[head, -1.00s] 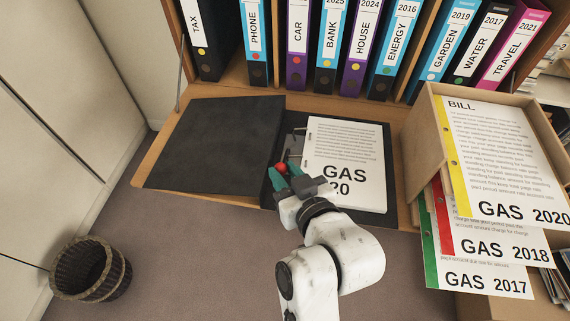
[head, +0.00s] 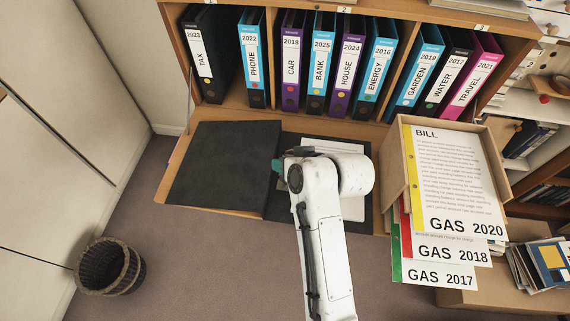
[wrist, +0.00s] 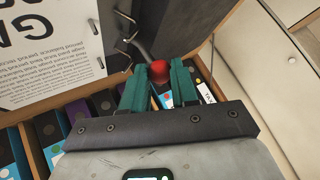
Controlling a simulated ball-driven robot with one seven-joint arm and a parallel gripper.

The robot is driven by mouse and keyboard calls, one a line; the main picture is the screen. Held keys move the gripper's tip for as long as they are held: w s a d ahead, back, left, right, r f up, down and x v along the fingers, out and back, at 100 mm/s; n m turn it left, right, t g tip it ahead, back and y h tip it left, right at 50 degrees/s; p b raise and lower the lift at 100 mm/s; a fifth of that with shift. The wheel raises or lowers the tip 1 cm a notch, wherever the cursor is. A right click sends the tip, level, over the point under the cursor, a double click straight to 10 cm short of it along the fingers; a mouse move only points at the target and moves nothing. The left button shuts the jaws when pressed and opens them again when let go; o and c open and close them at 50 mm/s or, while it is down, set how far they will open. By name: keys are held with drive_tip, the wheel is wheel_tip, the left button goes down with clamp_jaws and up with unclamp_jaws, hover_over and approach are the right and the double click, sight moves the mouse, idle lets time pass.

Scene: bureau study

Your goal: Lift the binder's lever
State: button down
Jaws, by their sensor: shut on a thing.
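The open binder lies flat on the fold-down desk, its black cover (head: 222,165) to the left and white paper (head: 352,207) on the right half. In the wrist view the lever's red ball knob (wrist: 160,72) sits between the two teal fingers of my gripper (wrist: 158,78), which is shut on it. A grey metal lever rod (wrist: 143,48) runs from the knob toward the binder's metal rings (wrist: 124,32). In the head view only a bit of teal finger (head: 278,168) shows; my arm hides the knob, the lever and most of the paper.
Upright labelled binders (head: 322,62) stand in the shelf behind the desk. A cardboard box (head: 400,150) with GAS bills (head: 455,180) stands close on the right. A wicker basket (head: 110,267) is on the floor at left. Floor is free in front.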

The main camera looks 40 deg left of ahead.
drive_tip(key=shift+w+a+r+g+h+p, duration=0.3)
drive_tip(key=shift+w+g+h+p, duration=0.1)
drive_tip(key=shift+w+p, duration=0.15)
drive_tip(key=c, duration=1.1)
unclamp_jaws()
drive_tip(key=shift+c, duration=0.2)
drive_tip(key=v, duration=1)
drive_tip(key=shift+d+r+b, duration=0.25)
drive_tip(key=shift+b, duration=0.2)
